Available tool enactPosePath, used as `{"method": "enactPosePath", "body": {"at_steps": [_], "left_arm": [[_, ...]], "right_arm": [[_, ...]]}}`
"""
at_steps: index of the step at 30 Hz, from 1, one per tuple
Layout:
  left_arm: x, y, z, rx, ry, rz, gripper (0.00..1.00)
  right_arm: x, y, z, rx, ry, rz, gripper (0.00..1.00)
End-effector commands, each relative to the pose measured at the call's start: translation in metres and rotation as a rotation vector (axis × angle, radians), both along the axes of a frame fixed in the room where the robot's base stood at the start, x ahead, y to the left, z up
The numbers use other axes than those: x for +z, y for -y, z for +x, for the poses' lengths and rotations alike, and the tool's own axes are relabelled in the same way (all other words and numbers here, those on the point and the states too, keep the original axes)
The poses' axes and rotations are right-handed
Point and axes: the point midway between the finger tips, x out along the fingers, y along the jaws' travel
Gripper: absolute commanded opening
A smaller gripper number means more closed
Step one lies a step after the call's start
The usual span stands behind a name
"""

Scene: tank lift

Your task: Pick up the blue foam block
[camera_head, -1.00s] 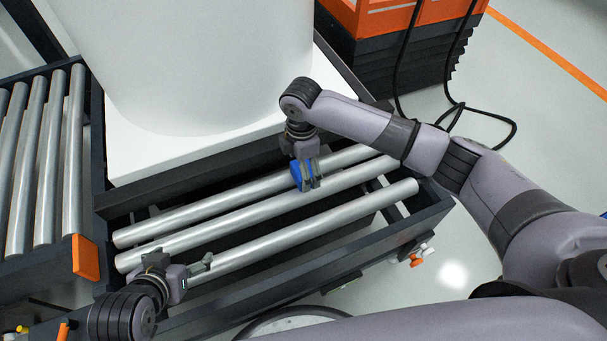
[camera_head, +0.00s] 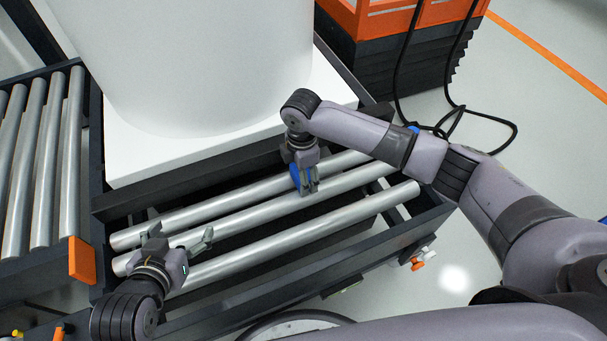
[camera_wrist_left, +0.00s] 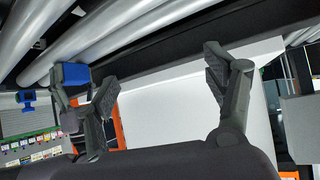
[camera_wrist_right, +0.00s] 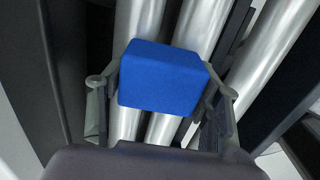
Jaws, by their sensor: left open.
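The blue foam block (camera_head: 296,177) is at my right gripper (camera_head: 308,187), above the metal rollers in the head view. In the right wrist view the block (camera_wrist_right: 160,78) sits between the two fingers, which touch its left and right sides. The block also shows in the left wrist view (camera_wrist_left: 70,74), by the right gripper's fingers. My left gripper (camera_head: 182,234) is open and empty over the left end of the rollers, well left of the block. Its spread fingers also show in the left wrist view (camera_wrist_left: 161,78).
A large white tank (camera_head: 190,60) on a white base (camera_head: 150,160) stands behind the rollers (camera_head: 250,215). A second roller conveyor (camera_head: 40,170) is at the left. An orange and black lift (camera_head: 390,50) with black cables stands at the back right.

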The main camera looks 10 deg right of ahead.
Motion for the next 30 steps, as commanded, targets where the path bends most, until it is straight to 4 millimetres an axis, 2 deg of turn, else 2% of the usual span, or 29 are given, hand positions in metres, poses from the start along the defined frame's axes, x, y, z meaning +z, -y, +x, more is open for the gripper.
{"method": "enactPosePath", "body": {"at_steps": [8, 20, 26, 30], "left_arm": [[0.000, 0.000, 0.000, 0.000, -0.001, 0.000, 0.77], [-0.001, -0.001, -0.002, 0.002, -0.019, 0.004, 0.77], [-0.019, -0.010, -0.028, 0.011, -0.163, 0.035, 0.77], [-0.033, -0.020, -0.057, 0.023, -0.320, 0.070, 0.77]], "right_arm": [[0.000, 0.000, 0.000, 0.000, 0.000, 0.000, 0.39], [0.006, 0.000, 0.000, 0.000, 0.001, 0.001, 0.39], [0.023, 0.000, 0.000, 0.000, 0.001, 0.000, 0.39], [0.046, 0.000, 0.001, 0.000, 0.002, 0.000, 0.39]]}}
